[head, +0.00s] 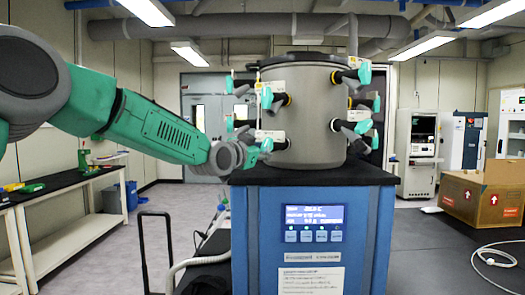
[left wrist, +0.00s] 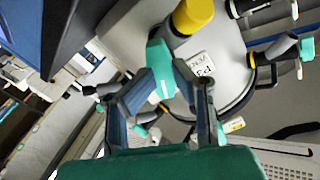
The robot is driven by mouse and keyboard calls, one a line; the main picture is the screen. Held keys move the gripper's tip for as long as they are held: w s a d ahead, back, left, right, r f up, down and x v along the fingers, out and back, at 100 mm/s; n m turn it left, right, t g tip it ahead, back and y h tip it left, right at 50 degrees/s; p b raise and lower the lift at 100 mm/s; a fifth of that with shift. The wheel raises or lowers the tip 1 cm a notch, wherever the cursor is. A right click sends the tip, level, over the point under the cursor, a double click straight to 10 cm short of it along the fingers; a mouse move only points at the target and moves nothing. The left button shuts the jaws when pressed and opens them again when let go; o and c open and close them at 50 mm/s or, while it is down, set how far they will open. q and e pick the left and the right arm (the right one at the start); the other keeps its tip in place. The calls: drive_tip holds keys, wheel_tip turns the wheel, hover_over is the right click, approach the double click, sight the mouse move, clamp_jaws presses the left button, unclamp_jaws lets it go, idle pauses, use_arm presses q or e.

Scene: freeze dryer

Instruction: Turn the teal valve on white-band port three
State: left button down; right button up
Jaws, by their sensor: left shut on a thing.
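The grey drum (head: 312,120) of the freeze dryer carries several ports with teal valves around its side. My left gripper (head: 249,153) is at the lower left port, at the teal valve (head: 266,145) there. In the left wrist view, the two fingers (left wrist: 165,78) are shut on a teal valve handle (left wrist: 158,56). A yellow collar (left wrist: 192,16) sits beside that handle, and a white label (left wrist: 201,68) is on the drum near it. Its print is too small to read surely. I cannot make out a white band on this port. My right gripper is not in view.
The blue freeze dryer cabinet (head: 310,242) with its lit screen stands below the drum. Other valves (head: 269,97) stick out above the held one and on the right side (head: 362,127). A workbench (head: 60,183) is at left, a cardboard box (head: 483,198) at right.

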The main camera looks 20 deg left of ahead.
use_arm(q)
drive_tip(key=n, duration=0.4)
drive_tip(key=shift+f, duration=0.1)
drive_tip(key=n+b, duration=0.1)
drive_tip(key=n, duration=0.3)
drive_tip(key=shift+n, duration=0.4)
drive_tip(key=n+b, duration=0.1)
drive_tip(key=n, duration=0.3)
drive_tip(key=shift+d+f, duration=0.1)
drive_tip(key=n+b, duration=0.1)
drive_tip(key=n, duration=0.2)
drive_tip(key=shift+n, duration=0.4)
drive_tip(key=shift+s+n, duration=0.1)
drive_tip(key=shift+n, duration=0.2)
drive_tip(key=c, duration=1.4)
unclamp_jaws()
drive_tip(key=shift+c, duration=0.2)
drive_tip(key=shift+w, duration=0.25)
drive_tip(key=shift+d, duration=0.1)
